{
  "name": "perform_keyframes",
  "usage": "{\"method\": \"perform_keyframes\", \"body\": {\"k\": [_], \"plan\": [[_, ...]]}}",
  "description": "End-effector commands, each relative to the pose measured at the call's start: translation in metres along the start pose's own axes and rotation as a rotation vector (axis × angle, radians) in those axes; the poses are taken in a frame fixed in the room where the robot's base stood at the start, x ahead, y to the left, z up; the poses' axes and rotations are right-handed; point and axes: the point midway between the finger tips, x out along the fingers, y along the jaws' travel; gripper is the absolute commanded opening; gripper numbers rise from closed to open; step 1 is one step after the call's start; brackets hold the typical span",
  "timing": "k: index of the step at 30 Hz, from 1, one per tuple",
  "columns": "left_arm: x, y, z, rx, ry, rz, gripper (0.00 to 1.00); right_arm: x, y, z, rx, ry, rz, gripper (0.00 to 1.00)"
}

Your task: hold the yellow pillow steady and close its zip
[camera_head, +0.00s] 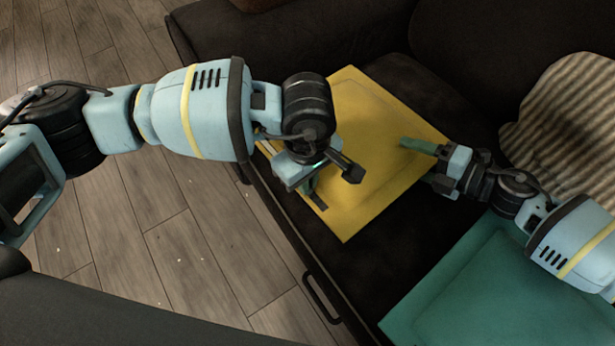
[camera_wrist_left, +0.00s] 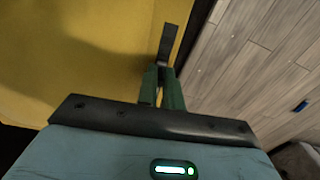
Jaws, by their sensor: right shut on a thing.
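The yellow pillow (camera_head: 365,130) lies on the dark sofa seat and fills the left of the left wrist view (camera_wrist_left: 70,50). A dark zip strip (camera_head: 318,201) shows at its front left edge, and a dark strip also shows in the left wrist view (camera_wrist_left: 168,42). My left gripper (camera_head: 308,186) is over that edge. Its green fingers (camera_wrist_left: 162,92) are close together at the strip's near end; whether they grip anything is unclear. My right gripper (camera_head: 407,143) is shut on the yellow pillow at its right side, its green fingers lying along the fabric.
A teal pillow (camera_head: 470,290) lies at the front right, under my right arm. A striped cushion (camera_head: 570,125) leans at the right back. The sofa arm (camera_head: 230,45) stands behind, and wooden floor (camera_head: 215,250) is open at the left. A sofa-front handle (camera_head: 322,298) sticks out.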

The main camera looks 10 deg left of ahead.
Motion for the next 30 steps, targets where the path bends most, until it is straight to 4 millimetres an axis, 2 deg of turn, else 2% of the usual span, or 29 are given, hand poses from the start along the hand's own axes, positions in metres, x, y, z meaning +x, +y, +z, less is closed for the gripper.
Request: {"method": "perform_keyframes", "body": {"k": [10, 14, 17, 24, 30], "plan": [[0.000, 0.000, -0.001, 0.000, 0.000, -0.001, 0.00, -0.001, -0.003, 0.001, 0.000, -0.003, -0.005, 0.31], [0.000, 0.000, -0.012, -0.003, 0.000, -0.001, 0.00, -0.001, -0.003, 0.001, 0.000, -0.004, -0.006, 0.31], [0.000, 0.000, -0.029, -0.007, 0.001, -0.001, 0.00, -0.001, -0.003, 0.001, 0.000, -0.004, -0.006, 0.31], [0.000, 0.000, -0.089, -0.008, 0.002, -0.001, 0.00, -0.001, -0.003, 0.001, 0.000, -0.003, -0.006, 0.31], [0.000, 0.000, -0.132, -0.005, 0.002, -0.001, 0.00, -0.001, -0.003, 0.001, 0.000, -0.004, -0.006, 0.31]]}}
